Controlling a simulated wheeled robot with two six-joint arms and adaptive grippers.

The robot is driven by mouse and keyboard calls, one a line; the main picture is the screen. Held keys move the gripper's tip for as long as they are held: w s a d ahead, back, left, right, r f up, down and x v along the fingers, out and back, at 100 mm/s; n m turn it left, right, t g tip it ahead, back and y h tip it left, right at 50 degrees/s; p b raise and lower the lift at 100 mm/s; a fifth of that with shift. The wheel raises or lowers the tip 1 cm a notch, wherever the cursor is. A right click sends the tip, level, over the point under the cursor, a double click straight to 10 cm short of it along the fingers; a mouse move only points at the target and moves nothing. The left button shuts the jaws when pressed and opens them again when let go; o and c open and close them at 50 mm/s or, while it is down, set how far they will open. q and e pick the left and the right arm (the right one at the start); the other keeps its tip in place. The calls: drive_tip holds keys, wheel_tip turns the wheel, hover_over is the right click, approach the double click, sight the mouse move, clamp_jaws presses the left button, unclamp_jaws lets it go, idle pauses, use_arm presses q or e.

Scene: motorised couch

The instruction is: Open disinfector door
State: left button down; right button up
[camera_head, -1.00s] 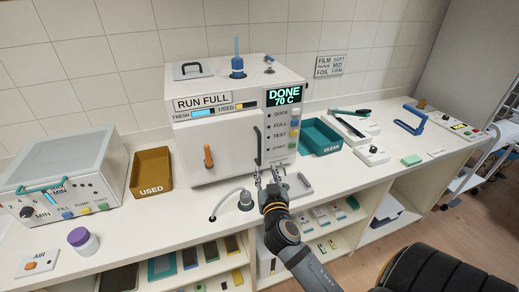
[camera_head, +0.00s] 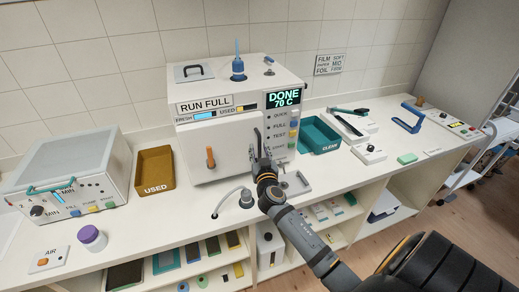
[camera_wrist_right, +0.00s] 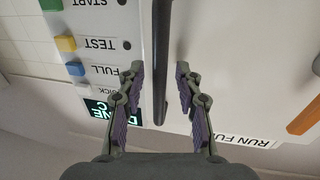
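The disinfector (camera_head: 240,98) is a white box on the counter, its display reading "DONE 70 C". Its front door (camera_head: 222,150) looks shut, with an orange lever (camera_head: 210,157) on the left and a dark vertical bar handle (camera_head: 257,140) on the right. My right gripper (camera_head: 257,158) is at the handle. In the right wrist view the handle (camera_wrist_right: 161,65) runs between the two open fingers (camera_wrist_right: 160,88), with a gap on each side. The lever also shows in that view (camera_wrist_right: 307,115). My left gripper is not in view.
A teal "CLEAN" tray (camera_head: 319,136) stands right of the disinfector and a brown "USED" tray (camera_head: 155,168) left of it. A grey-lidded box (camera_head: 70,170) is at the left. A hose fitting (camera_head: 246,198) sits on the counter before the door.

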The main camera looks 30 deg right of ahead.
clamp_jaws()
idle(0.6)
